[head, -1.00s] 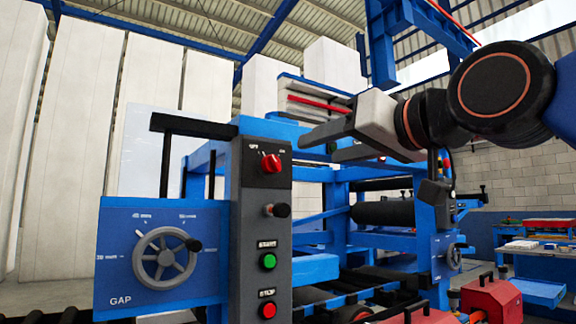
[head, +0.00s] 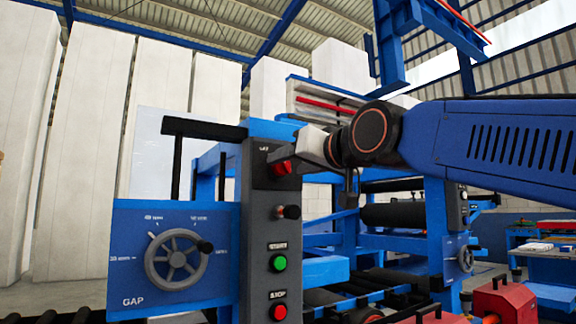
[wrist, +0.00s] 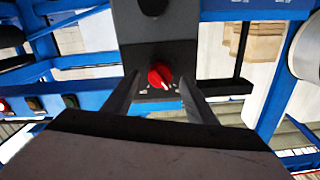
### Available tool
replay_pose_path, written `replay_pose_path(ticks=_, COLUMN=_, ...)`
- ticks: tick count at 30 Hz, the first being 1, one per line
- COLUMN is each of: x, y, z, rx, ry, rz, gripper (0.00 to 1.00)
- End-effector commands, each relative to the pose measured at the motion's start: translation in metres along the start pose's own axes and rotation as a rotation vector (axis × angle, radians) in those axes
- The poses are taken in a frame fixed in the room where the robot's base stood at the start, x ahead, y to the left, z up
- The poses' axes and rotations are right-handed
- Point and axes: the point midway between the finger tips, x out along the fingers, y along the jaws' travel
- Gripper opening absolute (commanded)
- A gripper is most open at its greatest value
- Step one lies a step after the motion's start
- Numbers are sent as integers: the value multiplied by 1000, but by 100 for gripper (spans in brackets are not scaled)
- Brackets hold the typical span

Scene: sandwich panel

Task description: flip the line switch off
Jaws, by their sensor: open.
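The line switch is a red rotary knob (head: 281,168) near the top of a dark control column (head: 257,240). Its labels are partly hidden by my gripper in the head view and too small to read in the wrist view. The wrist view shows the red knob (wrist: 159,74) with its white mark towards the lower right. My gripper (head: 285,156) is open at the knob. In the wrist view, the two fingers (wrist: 159,86) lie on either side of the knob, with gaps visible. I cannot tell how deep the fingertips reach.
Below the switch on the column are a black-tipped knob (head: 289,212), a green start button (head: 279,263) and a red stop button (head: 278,312). A blue gap panel with a grey handwheel (head: 176,260) stands to the left. A black bar (head: 204,128) juts out left of the column top.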

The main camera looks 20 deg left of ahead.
Motion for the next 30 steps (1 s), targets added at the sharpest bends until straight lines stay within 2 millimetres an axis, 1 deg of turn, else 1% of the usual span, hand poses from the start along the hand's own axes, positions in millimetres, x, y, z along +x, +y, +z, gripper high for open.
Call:
replay_pose_path(ticks=3, x=11, y=0, z=0, rx=0, ry=0, rz=0, gripper=52)
replay_pose_path(ticks=6, x=16, y=0, z=0, rx=0, ry=0, rz=0, gripper=52)
replay_pose_path(ticks=16, x=18, y=0, z=0, rx=0, ry=0, rz=0, gripper=52)
replay_pose_path(ticks=17, x=18, y=0, z=0, rx=0, ry=0, rz=0, gripper=47)
replay_pose_path(ticks=18, x=18, y=0, z=0, rx=0, ry=0, rz=0, gripper=37)
replay_pose_path(ticks=20, x=18, y=0, z=0, rx=0, ry=0, rz=0, gripper=23)
replay_pose_path(ticks=21, x=18, y=0, z=0, rx=0, ry=0, rz=0, gripper=14)
replay_pose_path(ticks=22, x=18, y=0, z=0, rx=0, ry=0, rz=0, gripper=11)
replay_pose_path(ticks=26, x=18, y=0, z=0, rx=-7, ry=0, rz=0, gripper=11)
replay_pose_path(ticks=30, x=18, y=0, z=0, rx=-72, ry=0, rz=0, gripper=11)
